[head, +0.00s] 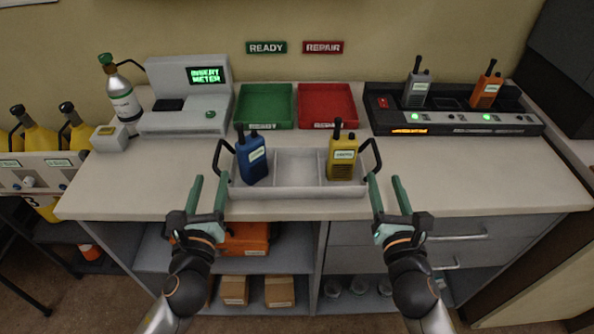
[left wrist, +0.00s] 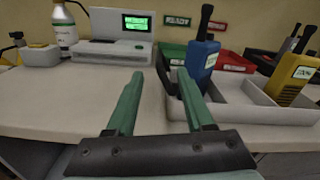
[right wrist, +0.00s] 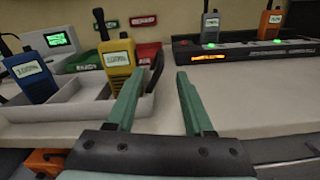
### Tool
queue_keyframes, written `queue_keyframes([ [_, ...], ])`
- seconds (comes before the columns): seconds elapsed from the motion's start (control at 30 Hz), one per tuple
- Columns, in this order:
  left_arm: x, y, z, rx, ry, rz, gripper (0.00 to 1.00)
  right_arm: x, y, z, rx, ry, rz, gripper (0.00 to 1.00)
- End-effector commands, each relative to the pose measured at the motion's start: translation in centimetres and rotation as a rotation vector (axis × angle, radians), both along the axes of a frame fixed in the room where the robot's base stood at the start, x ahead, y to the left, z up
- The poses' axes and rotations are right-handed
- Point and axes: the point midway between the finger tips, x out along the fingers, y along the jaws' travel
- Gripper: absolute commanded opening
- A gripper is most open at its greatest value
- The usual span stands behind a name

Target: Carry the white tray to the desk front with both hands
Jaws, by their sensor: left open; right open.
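The white tray (head: 285,191) sits near the front edge of the desk, with compartments and a dark handle at each end. A blue radio (head: 252,160) stands in its left compartment and a yellow radio (head: 342,158) in its right one; the middle one is empty. My left gripper (head: 208,194) is open and empty, just front-left of the tray by the left handle (head: 220,158). My right gripper (head: 386,193) is open and empty, just front-right of the tray by the right handle (head: 374,156). The tray also shows in the left wrist view (left wrist: 262,113) and the right wrist view (right wrist: 75,110).
Behind the tray are a green bin (head: 265,106) and a red bin (head: 327,106). A grey meter (head: 187,97) and a bottle (head: 122,97) stand back left. A charger dock (head: 455,124) with two radios is back right. The desk (head: 480,180) is clear at both sides.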

Motion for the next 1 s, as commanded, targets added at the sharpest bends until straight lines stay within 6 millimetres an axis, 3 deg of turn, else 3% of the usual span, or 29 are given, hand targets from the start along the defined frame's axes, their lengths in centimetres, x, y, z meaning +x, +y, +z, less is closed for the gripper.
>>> queue_keyframes([
  [0.3, 6.0, 0.1, 0.2, -0.001, -0.002, 0.001, 0.53, 6.0, 0.1, 0.2, 0.001, -0.003, -0.002, 0.52],
  [0.5, 9.0, 0.2, 0.1, -0.002, -0.001, 0.001, 0.53, 9.0, 0.2, 0.1, 0.001, -0.002, -0.001, 0.52],
  [0.7, 10.4, 0.2, 0.1, -0.003, -0.001, 0.000, 0.53, 10.4, 0.3, 0.0, 0.002, 0.000, -0.001, 0.52],
  [1.0, 10.5, 0.2, 0.0, -0.002, 0.000, 0.000, 0.53, 10.5, 0.3, 0.1, 0.001, 0.000, 0.000, 0.52],
])
